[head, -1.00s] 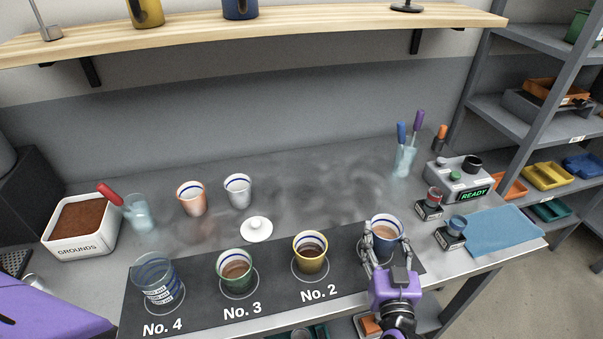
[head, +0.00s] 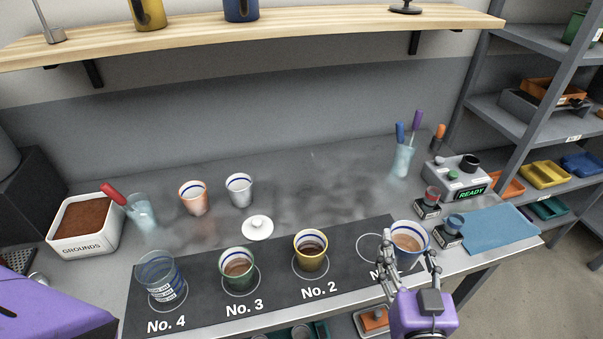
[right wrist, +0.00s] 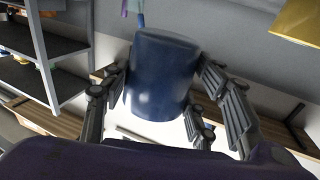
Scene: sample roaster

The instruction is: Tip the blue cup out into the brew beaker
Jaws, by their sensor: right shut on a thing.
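The blue cup (head: 409,240) is upright, with a white inside, a blue band and brown drink in it. In the right wrist view its dark blue body (right wrist: 162,78) fills the space between the fingers. My right gripper (head: 412,256) is shut on the cup and holds it at the right end of the dark mat. The clear beaker with white label print (head: 160,277) stands on the No. 4 ring at the mat's left end, well left of the cup; I take it as the brew beaker. My left gripper's fingers are out of view.
A green cup (head: 237,264) on No. 3 and a yellow cup (head: 311,251) on No. 2 stand between. Behind are a white lid (head: 258,228), an orange cup (head: 193,198) and a white cup (head: 239,190).

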